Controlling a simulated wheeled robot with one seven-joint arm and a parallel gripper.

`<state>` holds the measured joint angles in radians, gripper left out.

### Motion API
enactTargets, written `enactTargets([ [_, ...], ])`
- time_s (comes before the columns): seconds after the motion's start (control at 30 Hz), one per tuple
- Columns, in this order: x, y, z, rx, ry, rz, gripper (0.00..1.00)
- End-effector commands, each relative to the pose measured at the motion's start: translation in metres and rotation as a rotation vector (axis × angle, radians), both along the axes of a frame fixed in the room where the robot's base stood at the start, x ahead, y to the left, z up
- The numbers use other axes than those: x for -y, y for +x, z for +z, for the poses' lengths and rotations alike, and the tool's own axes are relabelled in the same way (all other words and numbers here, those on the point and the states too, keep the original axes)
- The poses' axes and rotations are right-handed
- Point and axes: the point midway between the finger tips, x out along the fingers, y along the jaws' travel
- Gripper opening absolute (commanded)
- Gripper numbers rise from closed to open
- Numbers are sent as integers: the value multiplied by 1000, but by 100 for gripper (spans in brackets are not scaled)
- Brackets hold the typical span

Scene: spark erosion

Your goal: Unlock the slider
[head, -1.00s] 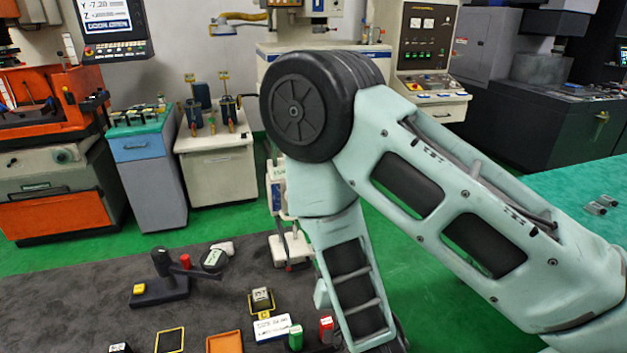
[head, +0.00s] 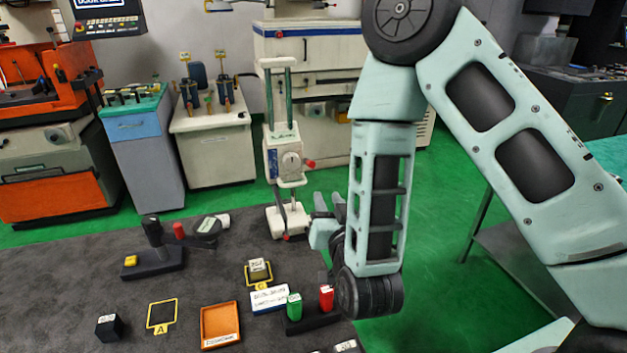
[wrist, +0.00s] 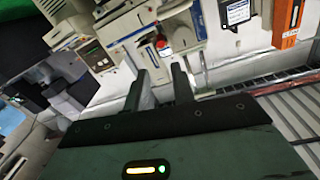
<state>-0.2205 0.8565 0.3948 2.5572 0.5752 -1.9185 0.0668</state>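A red knob (head: 309,163) sticks out from the carriage's right side. My gripper (head: 328,202) is to the right of the stand, lower than the knob, and apart from it. In the wrist view my gripper (wrist: 160,78) has its two fingers spread with nothing held. A red knob (wrist: 163,45) shows beyond the fingertips.
The dark mat (head: 60,275) holds an orange tray (head: 220,325), a black block (head: 109,327), a lever device (head: 152,258) and a black holder with green (head: 294,306) and red (head: 326,298) pieces, the latter near my forearm. Green floor lies to the right.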

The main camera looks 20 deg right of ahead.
Motion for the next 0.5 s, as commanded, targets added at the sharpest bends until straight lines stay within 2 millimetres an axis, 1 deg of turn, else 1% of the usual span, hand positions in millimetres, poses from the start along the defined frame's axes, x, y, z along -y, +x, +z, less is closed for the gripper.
enactTargets([
  [0.03,1,4,-6,4,3,-3,25],
  [0.23,3,16,-4,11,-5,4,25],
  [0.5,3,39,-3,10,-5,4,25],
])
